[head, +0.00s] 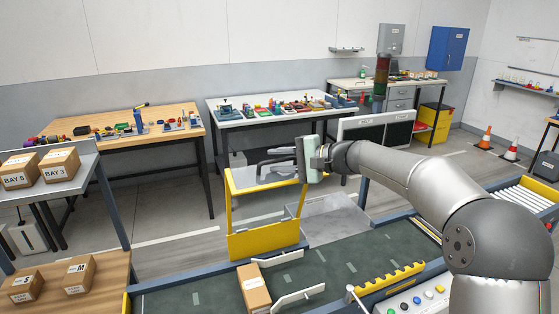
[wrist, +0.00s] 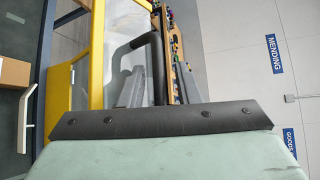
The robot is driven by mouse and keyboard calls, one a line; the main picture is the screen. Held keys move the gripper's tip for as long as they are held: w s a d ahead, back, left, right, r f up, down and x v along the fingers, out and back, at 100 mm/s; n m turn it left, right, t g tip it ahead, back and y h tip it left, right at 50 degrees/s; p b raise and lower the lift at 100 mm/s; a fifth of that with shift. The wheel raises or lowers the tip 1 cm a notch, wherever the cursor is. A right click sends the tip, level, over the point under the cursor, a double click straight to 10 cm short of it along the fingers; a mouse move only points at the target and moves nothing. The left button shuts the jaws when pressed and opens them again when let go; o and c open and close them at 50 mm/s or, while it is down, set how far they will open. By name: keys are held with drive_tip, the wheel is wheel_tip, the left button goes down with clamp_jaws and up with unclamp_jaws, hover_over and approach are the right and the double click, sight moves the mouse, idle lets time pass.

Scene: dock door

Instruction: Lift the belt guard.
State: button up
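The belt guard (head: 264,241) is a yellow frame with a clear panel. In the head view it stands upright at the far edge of the dark conveyor belt. In the wrist view its yellow frame (wrist: 97,55) fills the left, and a black bent handle (wrist: 157,65) sticks out beside it. My gripper (head: 268,165), with a pale green hand, is at the guard's top, its pale grey fingers level across the upper frame.
A carton (head: 254,288) lies on the belt (head: 330,262) in front of the guard, beside white diverter arms (head: 298,298). A yellow toothed strip (head: 390,278) and a button panel (head: 412,303) line the near side. Workbenches (head: 135,140) stand behind, with floor between.

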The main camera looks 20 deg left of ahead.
drive_tip(key=b+v, duration=0.4)
drive_tip(key=v, duration=1.3)
